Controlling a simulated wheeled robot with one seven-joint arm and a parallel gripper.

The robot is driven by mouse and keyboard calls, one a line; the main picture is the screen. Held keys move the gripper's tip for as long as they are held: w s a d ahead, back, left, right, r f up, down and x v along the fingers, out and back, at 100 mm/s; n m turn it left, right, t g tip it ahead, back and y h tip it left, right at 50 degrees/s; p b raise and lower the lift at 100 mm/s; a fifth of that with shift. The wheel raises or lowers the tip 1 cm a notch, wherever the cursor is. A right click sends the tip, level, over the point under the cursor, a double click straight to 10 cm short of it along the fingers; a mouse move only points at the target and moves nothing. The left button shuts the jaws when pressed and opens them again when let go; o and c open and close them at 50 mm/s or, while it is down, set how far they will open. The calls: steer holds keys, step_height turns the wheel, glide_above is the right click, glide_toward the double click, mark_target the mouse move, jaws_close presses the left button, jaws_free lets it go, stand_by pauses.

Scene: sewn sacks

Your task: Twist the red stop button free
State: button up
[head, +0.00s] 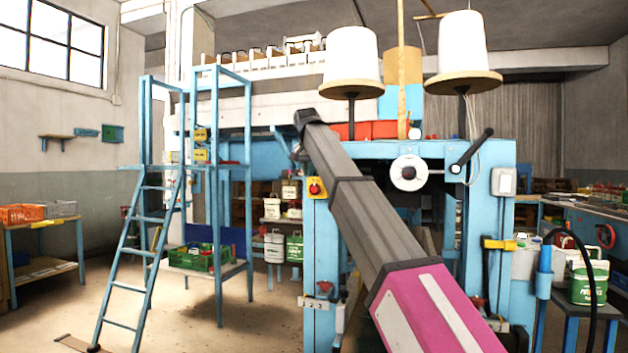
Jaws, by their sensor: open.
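The red stop button (315,188) sits on a small yellow box on the blue post of the sewing machine frame, left of my arm. It shows clearly and nothing covers it. My arm rises from the lower right, pink then grey, to a dark joint above and slightly left of the button. I cannot make out my gripper or its fingertips; any part beyond that joint is hidden or too small to tell.
A blue ladder (143,262) and platform stand to the left. A green crate (198,257) rests on a low shelf. Thread cones (352,55) stand above the machine. A black-handled crank (472,152) juts out at right. Open floor lies at the lower left.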

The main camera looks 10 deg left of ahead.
mark_target(314, 187)
steer(key=shift+x, duration=1.65)
